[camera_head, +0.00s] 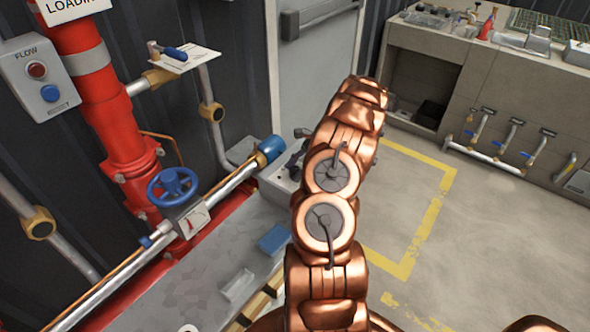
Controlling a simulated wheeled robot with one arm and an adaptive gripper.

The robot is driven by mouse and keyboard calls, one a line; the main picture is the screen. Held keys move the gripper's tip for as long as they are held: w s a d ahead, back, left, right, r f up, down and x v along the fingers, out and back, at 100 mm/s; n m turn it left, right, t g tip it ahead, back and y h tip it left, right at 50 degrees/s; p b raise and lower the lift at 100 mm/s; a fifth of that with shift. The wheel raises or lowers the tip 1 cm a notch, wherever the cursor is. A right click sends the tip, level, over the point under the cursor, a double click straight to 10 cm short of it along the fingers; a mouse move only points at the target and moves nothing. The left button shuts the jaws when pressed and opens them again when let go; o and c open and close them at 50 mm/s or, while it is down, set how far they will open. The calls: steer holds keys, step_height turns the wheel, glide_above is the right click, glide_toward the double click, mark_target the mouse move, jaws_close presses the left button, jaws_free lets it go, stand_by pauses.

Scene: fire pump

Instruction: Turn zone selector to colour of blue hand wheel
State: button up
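The blue hand wheel (172,187) sits on the pipework at the left, beside the base of the red standpipe (108,110). I cannot clearly identify the zone selector or its colour marks. A grey box (278,180) stands behind my arm, partly hidden by it, and its face cannot be read. My copper-coloured arm reaches up through the middle of the view. Small dark parts show between the arm and the grey box. They may belong to my gripper, but the fingertips are not clear, so I cannot see whether it is open or touching anything.
A grey flow box (40,77) with red and blue buttons hangs at upper left. A blue-handled lever (175,53) is on a white plate. A blue-capped pipe (268,151) ends near the grey box. A workbench (505,75) stands at right. Yellow-marked floor (430,220) is clear.

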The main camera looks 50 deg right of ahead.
steer(key=shift+o, duration=0.6)
steer(key=shift+d+r, duration=0.1)
steer(key=v, duration=1.1)
steer(key=shift+s+d+r, duration=0.15)
steer(key=shift+d+r, duration=0.1)
